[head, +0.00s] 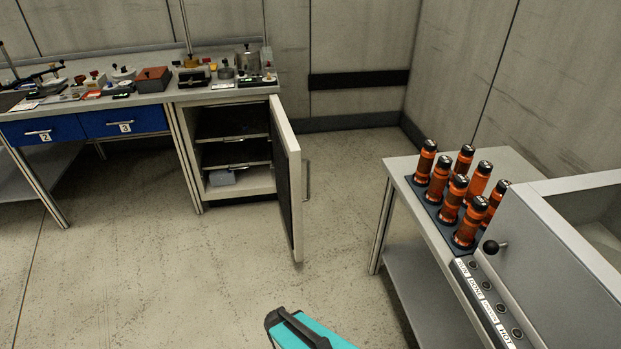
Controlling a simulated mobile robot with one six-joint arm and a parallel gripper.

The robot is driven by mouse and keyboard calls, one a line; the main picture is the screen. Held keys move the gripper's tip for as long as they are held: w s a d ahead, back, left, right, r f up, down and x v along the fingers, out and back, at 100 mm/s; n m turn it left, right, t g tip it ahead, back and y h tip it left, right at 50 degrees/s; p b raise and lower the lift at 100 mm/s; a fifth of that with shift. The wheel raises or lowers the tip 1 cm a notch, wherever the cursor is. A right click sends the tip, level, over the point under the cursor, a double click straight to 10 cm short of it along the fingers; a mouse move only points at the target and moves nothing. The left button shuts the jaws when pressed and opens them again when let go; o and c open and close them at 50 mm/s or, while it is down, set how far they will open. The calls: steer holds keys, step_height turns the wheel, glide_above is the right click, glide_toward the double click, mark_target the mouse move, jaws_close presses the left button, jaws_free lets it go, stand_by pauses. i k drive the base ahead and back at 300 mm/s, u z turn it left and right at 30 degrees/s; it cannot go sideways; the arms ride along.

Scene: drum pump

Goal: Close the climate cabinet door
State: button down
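The climate cabinet (233,105) stands under the right end of the workbench at the back. Its door (288,176) is swung wide open toward me, hinged at the cabinet's right side. A handle (307,181) shows on the door's right, outer face. Inside the cabinet are dark shelves or drawers, with a small grey box (222,177) at the bottom. A teal and black part at the bottom edge looks like part of my arm. My gripper's fingers cannot be made out, and nothing touches the door.
Open floor (150,260) lies in front of the cabinet. At right, a table (402,173) bears a rack of several orange cylinders (440,178) and a grey machine (530,250) with labelled buttons. The bench (170,95) has blue drawers (137,121) and cluttered small equipment.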

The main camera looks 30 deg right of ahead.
mark_target(289, 160)
steer(key=z, duration=0.05)
steer(key=i, duration=1)
steer(key=u, duration=0.05)
